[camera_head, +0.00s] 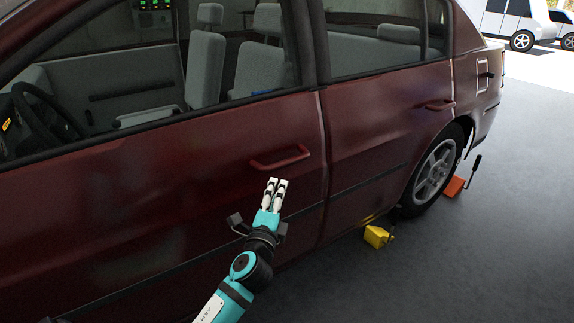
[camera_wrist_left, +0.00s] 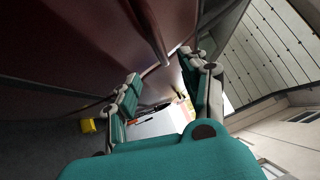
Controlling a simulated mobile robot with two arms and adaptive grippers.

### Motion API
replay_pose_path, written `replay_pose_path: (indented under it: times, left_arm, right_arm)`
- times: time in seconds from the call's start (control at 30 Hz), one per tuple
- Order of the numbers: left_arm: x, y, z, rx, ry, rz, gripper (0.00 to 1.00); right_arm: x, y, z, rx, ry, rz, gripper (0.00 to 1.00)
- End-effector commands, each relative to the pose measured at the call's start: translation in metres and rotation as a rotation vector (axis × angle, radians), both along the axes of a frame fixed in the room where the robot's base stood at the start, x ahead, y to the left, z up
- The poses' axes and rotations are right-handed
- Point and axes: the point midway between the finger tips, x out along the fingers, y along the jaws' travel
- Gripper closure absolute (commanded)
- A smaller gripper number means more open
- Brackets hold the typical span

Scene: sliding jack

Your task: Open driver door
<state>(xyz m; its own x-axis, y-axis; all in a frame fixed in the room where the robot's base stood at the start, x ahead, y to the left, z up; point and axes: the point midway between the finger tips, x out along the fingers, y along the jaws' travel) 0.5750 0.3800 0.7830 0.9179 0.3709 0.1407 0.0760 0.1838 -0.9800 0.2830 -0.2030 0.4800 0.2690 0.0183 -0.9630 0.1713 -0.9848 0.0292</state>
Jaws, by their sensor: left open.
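The driver door (camera_head: 190,170) is the dark red front door of the car in the head view. It looks flush with the rear door along the seam to its right. Its handle (camera_head: 280,158) is a red bar near the door's rear edge, below the window. My left gripper (camera_head: 275,181) is open, its fingers pointing up at the handle from just below it. In the left wrist view the open fingers (camera_wrist_left: 158,68) show empty, with the handle bar (camera_wrist_left: 154,38) just beyond them. Contact cannot be told. My right gripper is not in view.
The rear door (camera_head: 375,130) has its own handle (camera_head: 440,106). A yellow object (camera_head: 377,237) and an orange one with a dark handle (camera_head: 454,187) lie on the floor near the rear wheel (camera_head: 436,172). Grey floor (camera_head: 500,270) to the right is open.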

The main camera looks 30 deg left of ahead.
Motion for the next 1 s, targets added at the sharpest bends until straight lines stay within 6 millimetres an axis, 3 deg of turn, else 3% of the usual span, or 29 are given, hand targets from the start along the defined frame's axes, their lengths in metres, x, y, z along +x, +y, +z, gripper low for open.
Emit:
replay_pose_path:
  times: [0.3,0.5,0.7,1.0]
  left_arm:
    - [0.067,0.027,0.01,-0.002,-0.002,0.001,0.55]
    - [0.101,0.041,0.015,-0.003,0.0,0.001,0.55]
    - [0.12,0.048,0.016,-0.004,0.001,0.0,0.55]
    - [0.124,0.05,0.018,-0.003,0.001,-0.001,0.55]
  right_arm:
    - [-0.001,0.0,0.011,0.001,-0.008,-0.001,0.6]
    - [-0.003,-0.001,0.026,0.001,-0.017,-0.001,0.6]
    - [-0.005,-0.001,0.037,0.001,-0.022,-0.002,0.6]
    - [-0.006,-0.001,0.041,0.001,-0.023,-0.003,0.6]
